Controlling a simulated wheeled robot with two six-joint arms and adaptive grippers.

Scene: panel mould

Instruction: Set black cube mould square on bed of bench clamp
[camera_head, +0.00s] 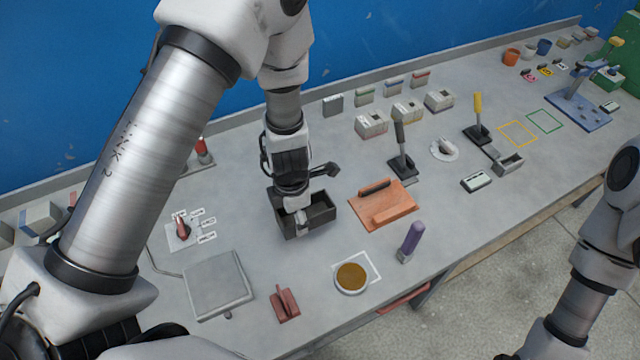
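The black cube mould (322,217) stands on the bench left of the middle, a dark open-topped box. My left gripper (301,222) comes down over it from above, with its fingertips at the mould's left part. The gripper and wrist cover part of the mould, and I cannot tell whether the fingers grip a wall. A blue device with a flat base (578,112) at the far right end of the bench looks like the bench clamp. Its bed is too small to make out clearly. My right arm shows at the lower right, but its gripper is outside the frame.
An orange board with a handle (383,204) lies just right of the mould. Yellow (517,133) and green (544,121) outlines mark bare bench before the blue device.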

